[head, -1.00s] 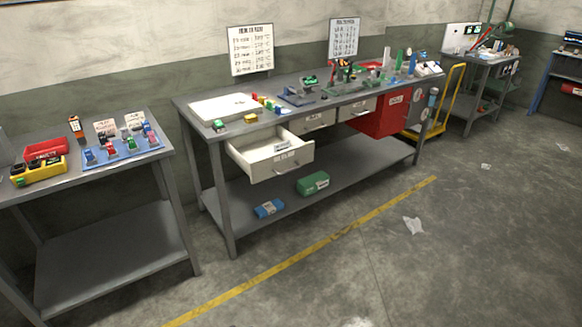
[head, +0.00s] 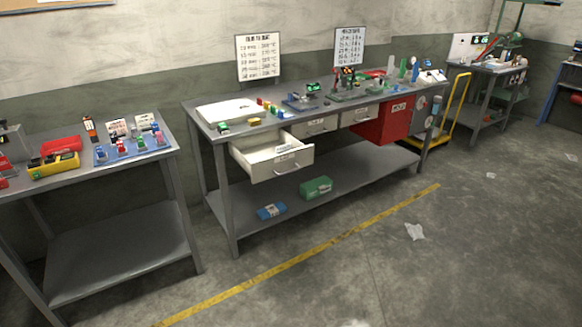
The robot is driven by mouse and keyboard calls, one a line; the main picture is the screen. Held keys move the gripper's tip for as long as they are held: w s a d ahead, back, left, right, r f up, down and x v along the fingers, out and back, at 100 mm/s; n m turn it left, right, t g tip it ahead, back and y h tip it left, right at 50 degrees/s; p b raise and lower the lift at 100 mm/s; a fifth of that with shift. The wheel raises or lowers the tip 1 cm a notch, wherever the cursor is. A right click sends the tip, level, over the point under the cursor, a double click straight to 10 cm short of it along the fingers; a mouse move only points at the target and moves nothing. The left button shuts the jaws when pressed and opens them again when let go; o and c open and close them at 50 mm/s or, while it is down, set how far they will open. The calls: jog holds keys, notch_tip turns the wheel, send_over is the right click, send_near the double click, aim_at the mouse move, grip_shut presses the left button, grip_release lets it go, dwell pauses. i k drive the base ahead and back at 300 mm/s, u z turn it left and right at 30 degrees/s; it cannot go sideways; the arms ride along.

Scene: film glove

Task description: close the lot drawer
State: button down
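An open drawer (head: 283,166) with a pale front and a handle sticks out from under the left part of the long grey workbench (head: 232,136). Its label is too small to read, so I cannot tell for sure that it is the lot drawer. A few small items lie inside it. Two similar drawers, a middle one (head: 315,125) and a right one (head: 360,115), are shut beside it. My gripper is not in view.
A red cabinet (head: 383,125) hangs under the bench's right part. A blue box (head: 271,211) and a green box (head: 316,187) lie on the lower shelf. Another table (head: 110,262) stands at the left. The floor before the open drawer is clear, with a yellow line (head: 300,256) and scraps of paper (head: 414,231).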

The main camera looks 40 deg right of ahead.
aim_at(255, 154)
jog(key=z, duration=0.15)
jog(key=i, duration=0.95)
jog(key=u, duration=0.1)
